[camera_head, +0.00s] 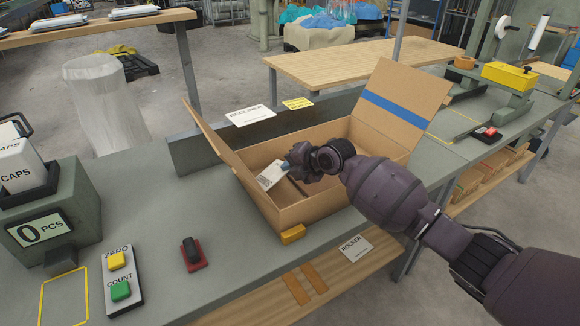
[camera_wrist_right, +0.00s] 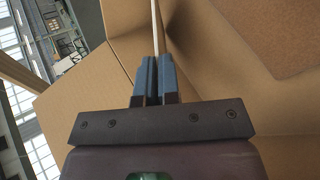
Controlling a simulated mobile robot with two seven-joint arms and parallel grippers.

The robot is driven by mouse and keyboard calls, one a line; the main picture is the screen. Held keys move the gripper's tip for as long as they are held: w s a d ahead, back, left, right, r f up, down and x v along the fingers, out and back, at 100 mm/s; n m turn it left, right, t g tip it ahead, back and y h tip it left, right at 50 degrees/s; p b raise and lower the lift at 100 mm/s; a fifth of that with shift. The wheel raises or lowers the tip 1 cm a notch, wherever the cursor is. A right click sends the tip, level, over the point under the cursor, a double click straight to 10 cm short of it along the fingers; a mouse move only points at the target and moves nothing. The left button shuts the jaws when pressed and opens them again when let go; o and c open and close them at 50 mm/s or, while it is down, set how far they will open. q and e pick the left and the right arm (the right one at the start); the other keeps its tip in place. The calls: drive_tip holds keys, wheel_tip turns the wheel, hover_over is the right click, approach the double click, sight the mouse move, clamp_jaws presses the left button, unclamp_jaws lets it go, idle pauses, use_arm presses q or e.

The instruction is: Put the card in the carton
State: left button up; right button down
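The open cardboard carton (camera_head: 290,214) stands on the grey bench with flaps spread to both sides. The white printed card (camera_head: 269,177) is over the carton's opening, in the grip of my right gripper (camera_head: 291,166). In the right wrist view the card (camera_wrist_right: 156,28) shows edge-on as a thin pale strip between the blue fingertips (camera_wrist_right: 157,70), which are shut on it. Brown carton walls surround it there. I cannot tell whether the card touches the carton floor. My left gripper is not in view.
A red-based black switch (camera_head: 193,253), a ZERO/COUNT button box (camera_head: 122,280) and a counter (camera_head: 50,221) stand to the left. A green press with a yellow top (camera_head: 508,76) is at right.

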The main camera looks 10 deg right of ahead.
drive_tip(key=shift+f, duration=0.1)
drive_tip(key=c, duration=1.3)
unclamp_jaws()
drive_tip(key=shift+c, duration=0.2)
